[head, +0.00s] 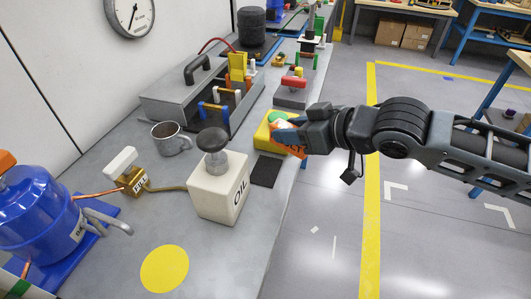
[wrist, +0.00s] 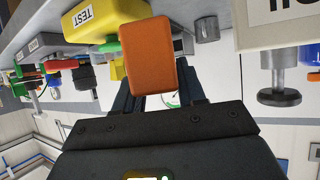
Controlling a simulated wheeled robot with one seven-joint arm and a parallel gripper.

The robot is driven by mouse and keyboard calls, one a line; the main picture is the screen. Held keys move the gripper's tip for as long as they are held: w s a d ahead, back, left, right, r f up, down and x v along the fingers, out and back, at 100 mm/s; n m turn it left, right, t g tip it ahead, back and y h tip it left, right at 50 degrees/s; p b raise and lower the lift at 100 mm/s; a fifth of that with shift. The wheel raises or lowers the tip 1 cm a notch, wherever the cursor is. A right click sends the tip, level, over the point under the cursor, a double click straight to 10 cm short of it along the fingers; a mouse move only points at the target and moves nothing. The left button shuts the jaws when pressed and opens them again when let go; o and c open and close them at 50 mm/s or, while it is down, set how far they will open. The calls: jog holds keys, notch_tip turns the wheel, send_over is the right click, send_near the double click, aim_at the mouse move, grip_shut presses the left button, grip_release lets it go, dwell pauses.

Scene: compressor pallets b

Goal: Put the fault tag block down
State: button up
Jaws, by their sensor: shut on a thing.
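The fault tag block is orange, and in the wrist view it (wrist: 148,58) fills the space between my fingers. In the head view the orange block (head: 293,150) shows in part, with dark lettering, at the right edge of the bench. My gripper (head: 287,136) is shut on it, reaching in from the right. The gripper hides part of the block, and I cannot tell whether the block touches the bench. A yellow block (head: 262,136) sits just left of it; in the wrist view the yellow block (wrist: 82,18) bears the word TEST.
The workbench (head: 95,215) has a yellow disc (head: 164,268) on a clear front area. A white OIL can (head: 217,192), a dark pad (head: 264,171), a grey mug (head: 171,139), a grey toolbox (head: 170,100) and a blue compressor (head: 40,215) stand around. Open floor lies right.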

jog(key=a+f, duration=0.2)
jog(key=a, duration=0.1)
jog(key=a+f, duration=0.1)
jog(key=a, duration=0.1)
jog(key=shift+w+a+f+p, duration=0.1)
jog(key=shift+w+f+p, duration=0.1)
jog(key=shift+w+p, duration=0.1)
jog(key=shift+f, duration=1.95)
jog(key=shift+f, duration=0.15)
jog(key=o, duration=1)
jog(key=shift+o, duration=0.2)
jog(key=shift+r+p, duration=0.2)
jog(key=shift+p, duration=0.1)
jog(key=b+v, duration=0.1)
jog(key=v, duration=1.1)
jog(key=shift+f, duration=0.1)
